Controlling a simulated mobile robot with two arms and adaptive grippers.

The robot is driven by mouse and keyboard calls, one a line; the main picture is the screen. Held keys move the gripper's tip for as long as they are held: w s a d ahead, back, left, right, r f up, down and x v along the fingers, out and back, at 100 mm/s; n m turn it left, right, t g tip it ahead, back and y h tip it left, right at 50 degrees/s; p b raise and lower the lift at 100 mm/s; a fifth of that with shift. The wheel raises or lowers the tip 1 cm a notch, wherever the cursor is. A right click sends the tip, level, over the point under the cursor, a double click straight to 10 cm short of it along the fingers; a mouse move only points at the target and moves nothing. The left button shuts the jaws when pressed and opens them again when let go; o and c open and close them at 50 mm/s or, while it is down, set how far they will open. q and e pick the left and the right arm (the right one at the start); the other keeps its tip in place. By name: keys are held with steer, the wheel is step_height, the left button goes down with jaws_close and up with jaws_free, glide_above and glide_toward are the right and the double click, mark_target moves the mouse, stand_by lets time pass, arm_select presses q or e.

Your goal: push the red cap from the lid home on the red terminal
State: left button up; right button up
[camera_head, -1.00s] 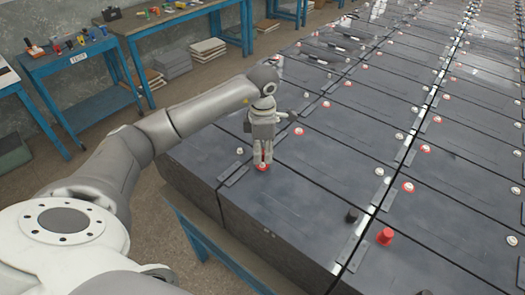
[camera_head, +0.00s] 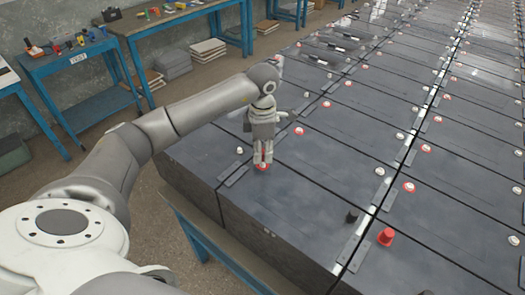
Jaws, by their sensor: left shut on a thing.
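My left gripper (camera_head: 263,160) points down over the near-left corner of the dark battery lids. It is shut on a small red thing, which I take to be the red cap (camera_head: 263,152); only a sliver shows between the fingers. The red-ringed terminal (camera_head: 262,167) with a pale top is right under the fingertips. I cannot tell whether the cap touches it. My right gripper is not in view.
Another red cap (camera_head: 386,237) and a black cap (camera_head: 352,215) stand on the front batteries. Rows of dark batteries with red-ringed and pale terminals run to the back right. Blue workbenches (camera_head: 150,24) with tools and boxes stand at the back left.

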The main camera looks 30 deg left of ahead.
arm_select(q)
steer(key=shift+f+b, duration=1)
stand_by(0.6)
steer(key=shift+f+b, duration=0.4)
steer(key=shift+f, duration=0.1)
stand_by(0.8)
steer(key=o, duration=0.8)
steer(key=o, duration=0.5)
steer(key=shift+c, duration=0.2)
steer(key=shift+r, duration=0.15)
steer(key=shift+r+p, duration=2.1)
steer(key=shift+r, duration=1.3)
